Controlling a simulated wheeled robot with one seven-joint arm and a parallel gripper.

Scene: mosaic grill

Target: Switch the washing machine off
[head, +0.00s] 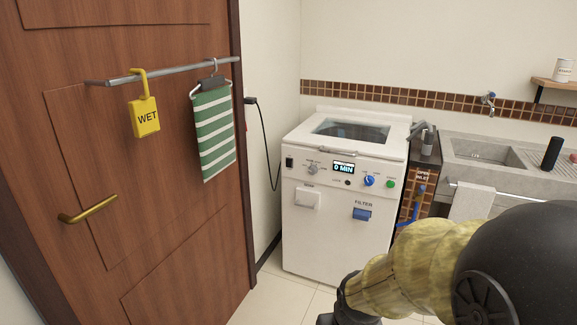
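The white top-loading washing machine (330,242) stands against the back wall, its glass lid (350,132) closed. Its display (344,167) is lit and reads "0 MIN". On the sloped front panel are a small black switch (289,162) at the far left, a grey knob (313,168), a small dark round control (347,182), a blue knob (369,181) and a green button (390,184). The switch's position is too small to tell. My arm enters at the lower right, in front of the machine; its gripper fingers are not visible.
A black plug (250,100) with a cord sits in the wall left of the machine. A wooden door (160,240) with a brass handle (88,209) fills the left; its rail holds a yellow "WET" tag (145,117) and striped towel (213,133). A sink (485,152) stands right.

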